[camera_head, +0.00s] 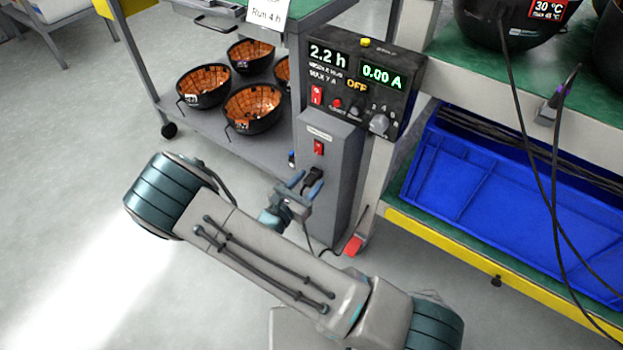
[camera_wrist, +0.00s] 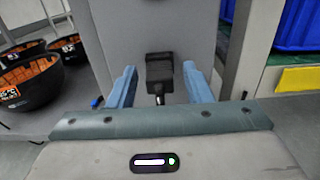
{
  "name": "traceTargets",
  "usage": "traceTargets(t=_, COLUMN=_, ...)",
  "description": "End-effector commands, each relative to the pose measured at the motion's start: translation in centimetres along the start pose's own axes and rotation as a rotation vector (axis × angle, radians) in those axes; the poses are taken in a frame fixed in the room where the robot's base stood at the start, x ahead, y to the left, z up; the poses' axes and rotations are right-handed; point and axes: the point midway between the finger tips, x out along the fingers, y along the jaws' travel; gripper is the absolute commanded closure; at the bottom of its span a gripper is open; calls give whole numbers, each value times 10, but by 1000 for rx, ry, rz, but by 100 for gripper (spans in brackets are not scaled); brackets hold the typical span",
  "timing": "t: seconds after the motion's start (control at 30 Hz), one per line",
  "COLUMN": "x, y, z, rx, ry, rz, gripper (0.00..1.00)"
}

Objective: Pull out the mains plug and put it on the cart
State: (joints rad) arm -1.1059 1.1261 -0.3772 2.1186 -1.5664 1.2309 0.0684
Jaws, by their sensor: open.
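The mains plug (camera_head: 312,179) is black and sits against the front of a grey power box (camera_head: 335,160), below a red switch. In the wrist view the plug (camera_wrist: 159,72) lies between the two blue fingers, with its cable running down toward my gripper. My gripper (camera_head: 305,184) is open around the plug, with a gap on each side. In the wrist view my gripper (camera_wrist: 160,85) shows both fingers apart and not touching the plug. The cart (camera_head: 222,118) is grey with a green top and stands behind and left of the power box.
A control panel (camera_head: 365,85) above the box reads 2.2 h, 0.00 A and OFF. Black bowls with orange insides (camera_head: 253,107) occupy the cart's lower shelf. A rack with a blue crate (camera_head: 480,190) and hanging black cables stands at the right.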

Motion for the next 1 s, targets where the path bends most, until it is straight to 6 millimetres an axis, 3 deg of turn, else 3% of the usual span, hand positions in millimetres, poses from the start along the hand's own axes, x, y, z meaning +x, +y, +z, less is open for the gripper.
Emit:
traceTargets(t=0.4, x=0, y=0, z=0, rx=0, ry=0, rz=0, gripper=55)
traceTargets(t=0.43, x=0, y=0, z=0, rx=0, ry=0, rz=0, gripper=57)
traceTargets(t=0.6, x=0, y=0, z=0, rx=0, ry=0, rz=0, gripper=100)
traceTargets(t=1.0, x=-10, y=1, z=0, rx=0, ry=1, rz=2, gripper=100)
